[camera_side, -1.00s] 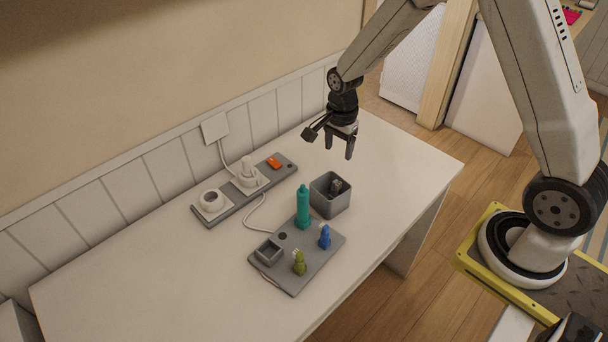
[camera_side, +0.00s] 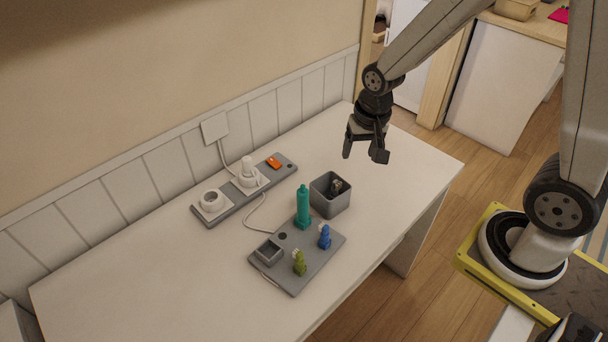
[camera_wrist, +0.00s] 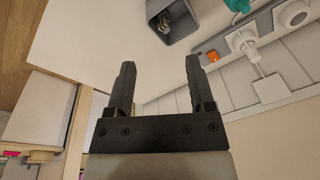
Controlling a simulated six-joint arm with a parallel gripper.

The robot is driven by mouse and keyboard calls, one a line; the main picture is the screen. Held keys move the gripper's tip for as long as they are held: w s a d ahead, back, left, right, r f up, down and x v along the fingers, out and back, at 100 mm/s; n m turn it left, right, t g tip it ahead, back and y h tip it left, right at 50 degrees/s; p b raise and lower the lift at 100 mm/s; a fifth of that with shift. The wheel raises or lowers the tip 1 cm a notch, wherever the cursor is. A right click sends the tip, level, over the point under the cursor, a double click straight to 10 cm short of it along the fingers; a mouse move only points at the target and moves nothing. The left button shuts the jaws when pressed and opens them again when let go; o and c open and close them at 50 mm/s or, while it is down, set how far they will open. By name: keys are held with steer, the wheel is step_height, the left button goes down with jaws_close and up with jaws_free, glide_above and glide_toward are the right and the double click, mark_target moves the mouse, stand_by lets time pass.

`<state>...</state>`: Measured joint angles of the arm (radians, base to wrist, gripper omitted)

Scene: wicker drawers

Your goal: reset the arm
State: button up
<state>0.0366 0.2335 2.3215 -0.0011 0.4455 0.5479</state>
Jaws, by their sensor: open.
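My gripper (camera_side: 364,154) is open and empty, in the air above the right part of the white table (camera_side: 120,270). It is to the right of and higher than the grey bin (camera_side: 329,204). In the wrist view both fingers of my gripper (camera_wrist: 157,88) stand apart with nothing between them. The grey bin (camera_wrist: 178,38) shows beyond the fingers at the top of that view, with a small dark object inside that I cannot make out.
A grey board (camera_side: 315,262) carries a teal bottle-like piece (camera_side: 303,206), a blue piece (camera_side: 324,237) and a green piece (camera_side: 299,263). A power strip (camera_side: 233,206) with an orange switch (camera_side: 274,162) lies near the wall. The table's right end is clear.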

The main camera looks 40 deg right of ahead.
steer(key=s+a+r+n+t, duration=0.1)
steer(key=s+n, duration=0.5)
steer(key=shift+a+r+n, duration=0.15)
steer(key=shift+r+n, duration=0.15)
steer(key=shift+r, duration=0.05)
